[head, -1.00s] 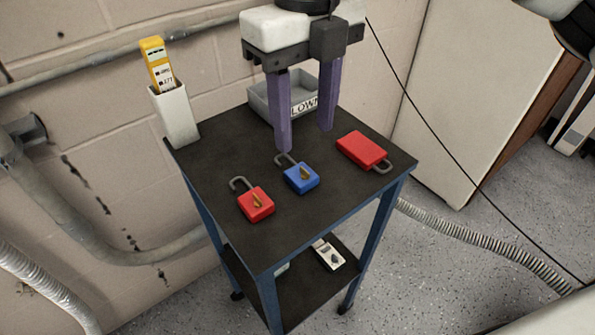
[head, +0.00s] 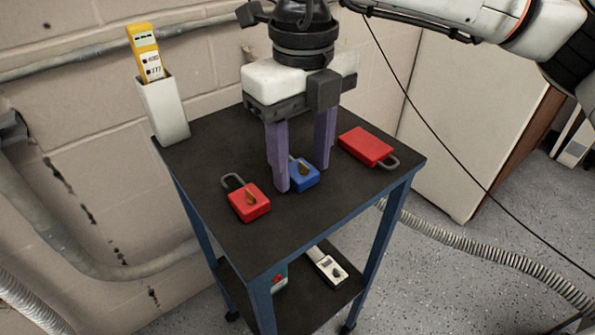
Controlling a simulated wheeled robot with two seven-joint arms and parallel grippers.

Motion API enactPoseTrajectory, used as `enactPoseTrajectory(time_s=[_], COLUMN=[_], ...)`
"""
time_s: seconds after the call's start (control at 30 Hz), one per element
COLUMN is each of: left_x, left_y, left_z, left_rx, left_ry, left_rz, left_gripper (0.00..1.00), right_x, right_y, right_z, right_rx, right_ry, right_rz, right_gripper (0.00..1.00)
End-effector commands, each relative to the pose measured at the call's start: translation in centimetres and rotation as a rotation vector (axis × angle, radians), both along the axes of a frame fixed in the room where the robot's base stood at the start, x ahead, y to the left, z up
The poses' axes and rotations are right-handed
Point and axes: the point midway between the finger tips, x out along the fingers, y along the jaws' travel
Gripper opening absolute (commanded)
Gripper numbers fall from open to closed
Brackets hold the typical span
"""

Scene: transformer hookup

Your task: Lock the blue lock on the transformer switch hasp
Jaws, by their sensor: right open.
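The blue lock (head: 306,177) lies on the dark top of the cart, with a brass key or keyhole part on its face. My right gripper (head: 303,180) points down over it, its two purple fingers spread. One finger is at the left of the blue lock and partly hides its shackle; the other is behind it, to the upper right. The fingers are apart, and I cannot tell whether either touches the lock. The transformer switch and its hasp are not in view. My left gripper is not in view.
A red lock (head: 248,203) lies left of the blue one, and another red lock (head: 366,147) lies to the right. A white holder (head: 165,112) with a yellow device (head: 146,52) stands at the back left. The cart top's front (head: 270,245) is clear.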

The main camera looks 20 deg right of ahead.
Motion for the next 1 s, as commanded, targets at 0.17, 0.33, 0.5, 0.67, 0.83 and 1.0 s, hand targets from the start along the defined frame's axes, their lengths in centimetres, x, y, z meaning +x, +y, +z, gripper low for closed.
enactPoseTrajectory(time_s=[0.17, 0.33, 0.5, 0.67, 0.83, 1.0], left_x=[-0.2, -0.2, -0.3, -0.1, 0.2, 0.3], left_y=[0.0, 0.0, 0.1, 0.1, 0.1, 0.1], left_z=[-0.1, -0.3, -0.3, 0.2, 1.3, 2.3], left_rx=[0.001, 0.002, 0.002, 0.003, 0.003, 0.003], left_ry=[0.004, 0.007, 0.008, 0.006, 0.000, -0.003], left_rz=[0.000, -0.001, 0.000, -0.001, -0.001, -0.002], left_gripper=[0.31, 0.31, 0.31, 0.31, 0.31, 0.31], right_x=[0.0, 0.0, 0.0, 0.0, 0.0, 0.0], right_y=[0.0, 0.0, 0.0, 0.0, 0.0, 0.0], right_z=[0.0, 0.0, 0.1, 0.8, 2.2, 3.6], right_rx=[0.000, 0.000, 0.000, 0.000, 0.000, 0.000], right_ry=[0.000, 0.000, -0.001, -0.001, -0.001, -0.001], right_rz=[0.000, 0.000, 0.000, 0.000, 0.000, 0.000], right_gripper=[0.24, 0.21, 0.04, 0.04, 0.04, 0.04])
